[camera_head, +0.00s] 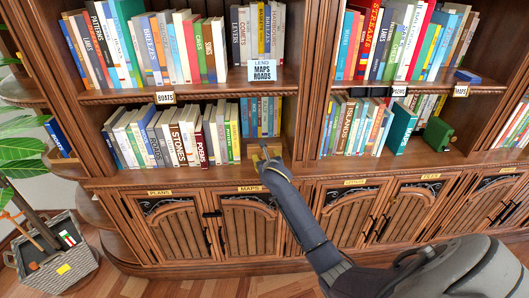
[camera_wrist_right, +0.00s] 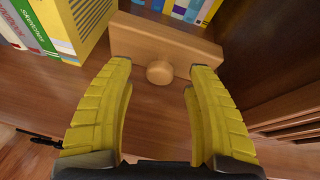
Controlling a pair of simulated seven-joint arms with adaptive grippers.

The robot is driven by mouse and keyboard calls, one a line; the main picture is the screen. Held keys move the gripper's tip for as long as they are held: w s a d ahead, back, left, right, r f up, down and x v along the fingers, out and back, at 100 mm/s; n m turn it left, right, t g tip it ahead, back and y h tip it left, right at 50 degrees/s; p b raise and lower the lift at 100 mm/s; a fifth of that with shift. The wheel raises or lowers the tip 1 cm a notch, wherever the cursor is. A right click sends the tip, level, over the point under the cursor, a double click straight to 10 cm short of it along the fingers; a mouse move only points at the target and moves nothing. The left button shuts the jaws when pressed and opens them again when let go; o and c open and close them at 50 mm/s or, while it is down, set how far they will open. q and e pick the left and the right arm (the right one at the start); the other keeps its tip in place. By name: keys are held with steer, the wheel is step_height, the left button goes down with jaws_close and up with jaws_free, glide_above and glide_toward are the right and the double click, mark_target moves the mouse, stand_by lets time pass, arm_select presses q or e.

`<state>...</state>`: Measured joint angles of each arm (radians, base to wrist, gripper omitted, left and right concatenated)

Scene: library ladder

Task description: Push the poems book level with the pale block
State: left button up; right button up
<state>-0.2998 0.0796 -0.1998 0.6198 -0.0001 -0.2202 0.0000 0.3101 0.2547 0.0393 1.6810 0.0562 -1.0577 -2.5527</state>
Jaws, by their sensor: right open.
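The poems book (camera_head: 201,149), a brown spine with pale lettering, stands upright in the lower left row. Its front edge seems to sit slightly forward of its neighbours. A pale wooden block (camera_wrist_right: 190,42) with a round knob (camera_wrist_right: 160,72) stands on the shelf right of a yellow book; it is partly hidden by my arm in the head view (camera_head: 256,149). My right gripper (camera_wrist_right: 159,95) is open, its yellow fingers apart on either side of the knob, not closed on it. It also shows in the head view (camera_head: 262,161), right of the poems book. My left gripper is not in view.
A yellow book (camera_wrist_right: 83,22) and other books stand left of the block. Blue books (camera_head: 262,117) stand behind it. A wooden upright (camera_head: 303,120) bounds the bay on the right. The shelf's front strip (camera_head: 150,180) is bare.

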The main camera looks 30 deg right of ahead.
steer(key=shift+x, duration=0.95)
steer(key=shift+c, duration=0.2)
jaws_close()
